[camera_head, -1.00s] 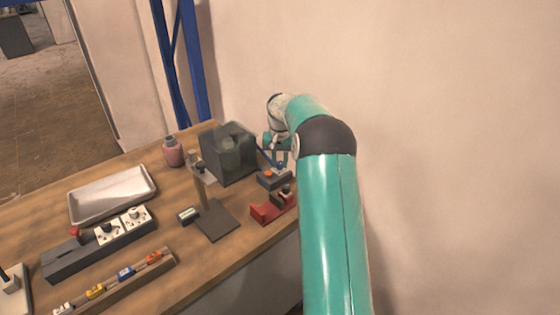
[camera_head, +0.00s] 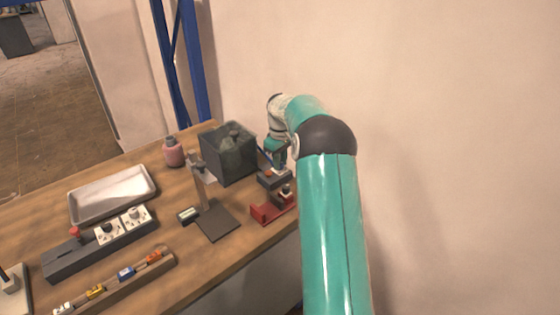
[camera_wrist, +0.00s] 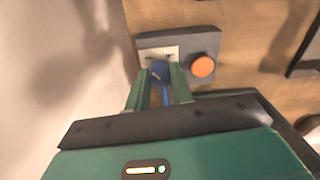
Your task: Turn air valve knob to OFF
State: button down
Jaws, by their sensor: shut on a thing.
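An orange button (camera_wrist: 202,67) is on the same box, right of the knob in the wrist view. My gripper (camera_wrist: 160,84) is shut on the knob, with one green finger on each side. The label's lettering is too small to read, so the knob's setting cannot be told. In the head view the box (camera_head: 270,179) stands near the table's right edge, and my gripper (camera_head: 279,169) is at its far side, partly hidden.
A dark open-topped container (camera_head: 228,165) stands just left of the box. A red holder (camera_head: 270,212) lies in front of it, and a stand with a dark base (camera_head: 219,224) is to the left. A plain wall (camera_head: 450,130) rises on the right.

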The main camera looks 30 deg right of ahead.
jog(key=shift+n, duration=0.8)
jog(key=c, duration=1.2)
grip_release()
notch_tip(320, 180, up, 14)
